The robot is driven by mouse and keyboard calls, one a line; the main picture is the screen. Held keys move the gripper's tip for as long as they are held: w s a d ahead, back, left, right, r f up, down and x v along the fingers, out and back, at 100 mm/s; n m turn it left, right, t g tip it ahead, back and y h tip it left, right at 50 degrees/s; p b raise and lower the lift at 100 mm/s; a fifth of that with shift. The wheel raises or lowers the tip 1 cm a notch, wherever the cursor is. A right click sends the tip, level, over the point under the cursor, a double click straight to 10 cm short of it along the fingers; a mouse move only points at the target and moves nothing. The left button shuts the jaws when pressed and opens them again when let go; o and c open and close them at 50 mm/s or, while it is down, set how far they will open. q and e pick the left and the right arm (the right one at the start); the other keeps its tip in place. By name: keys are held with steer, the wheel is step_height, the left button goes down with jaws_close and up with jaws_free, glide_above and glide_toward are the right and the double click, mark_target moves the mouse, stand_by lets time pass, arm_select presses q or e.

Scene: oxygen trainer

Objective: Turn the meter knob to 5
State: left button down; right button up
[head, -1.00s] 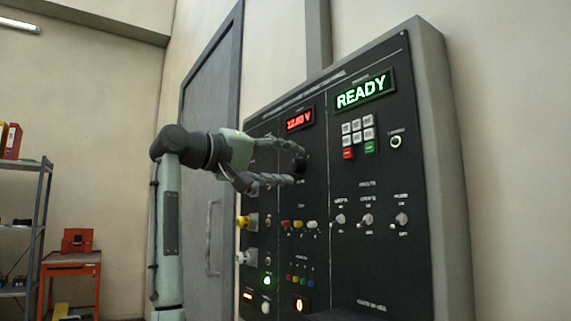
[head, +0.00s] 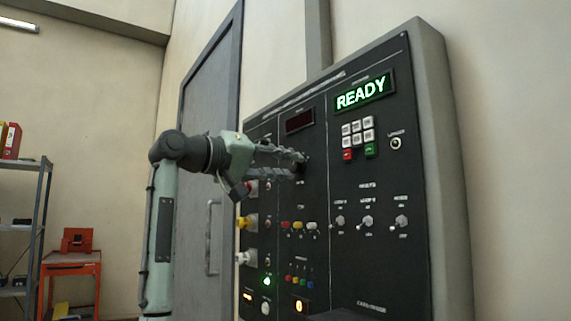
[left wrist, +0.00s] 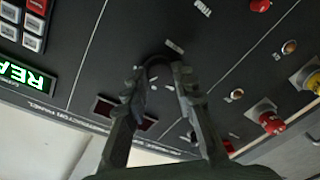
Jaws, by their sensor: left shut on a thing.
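The black round meter knob (left wrist: 157,68) sits on the dark panel, below the small meter display (head: 300,121). In the head view the knob is mostly hidden by my fingers. My left gripper (head: 301,164) reaches it from the left and is shut on it. In the left wrist view the two fingers of the gripper (left wrist: 160,79) lie on either side of the knob. The meter display is dark. The knob's pointer and the scale marks around it are too small to read. My right gripper is not in view.
The panel (head: 380,280) carries a green READY display (head: 360,94), a keypad (head: 358,132), toggle switches (head: 367,221) and coloured plugs (head: 299,225). Yellow and red connectors (head: 246,221) stick out at its left. A grey door (head: 205,140) stands behind my arm.

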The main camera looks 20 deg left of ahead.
arm_select(q)
steer(key=shift+m, duration=0.8)
steer(key=m+p, duration=0.1)
steer(key=m, duration=0.1)
steer(key=shift+m, duration=0.4)
steer(key=shift+m+p, duration=0.3)
steer(key=shift+m, duration=0.4)
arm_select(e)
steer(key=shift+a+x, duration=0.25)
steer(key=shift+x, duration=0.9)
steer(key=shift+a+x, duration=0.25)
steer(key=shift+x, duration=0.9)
arm_select(q)
steer(key=c, duration=1.2)
jaws_free()
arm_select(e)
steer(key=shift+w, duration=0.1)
arm_select(q)
steer(key=v, duration=1.2)
steer(key=shift+f, duration=0.25)
steer(key=shift+a, duration=0.1)
